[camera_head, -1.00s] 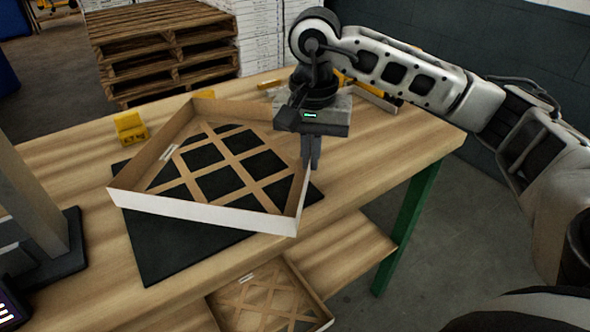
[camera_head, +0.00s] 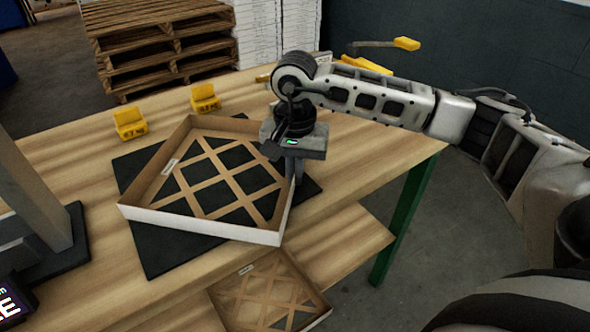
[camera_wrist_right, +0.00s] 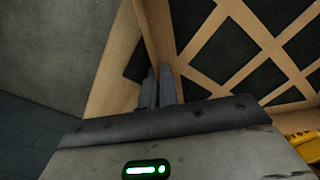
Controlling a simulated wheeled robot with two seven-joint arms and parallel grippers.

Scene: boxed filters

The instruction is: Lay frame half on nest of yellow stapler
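The frame half (camera_head: 205,227) is a shallow tray-like frame with white outer sides, brown inner walls and a brown lattice. It lies over a black mat (camera_head: 158,262) on the table; whether it touches the mat is unclear. My right gripper (camera_head: 297,178) points down at the frame's right wall. In the right wrist view its fingers (camera_wrist_right: 158,88) are close together on either side of the wall (camera_wrist_right: 151,35), seemingly closed on it. Two yellow blocks (camera_head: 130,123) (camera_head: 205,98) stand behind the frame. I cannot identify the yellow stapler's nest. My left gripper is out of view.
A grey post on a dark base (camera_head: 65,250) stands at the table's left. Another lattice frame (camera_head: 268,292) lies on the lower shelf. A yellow-ended item (camera_head: 405,44) and another yellow item (camera_head: 362,65) are behind my right arm. Bare wood (camera_head: 375,150) is free at right.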

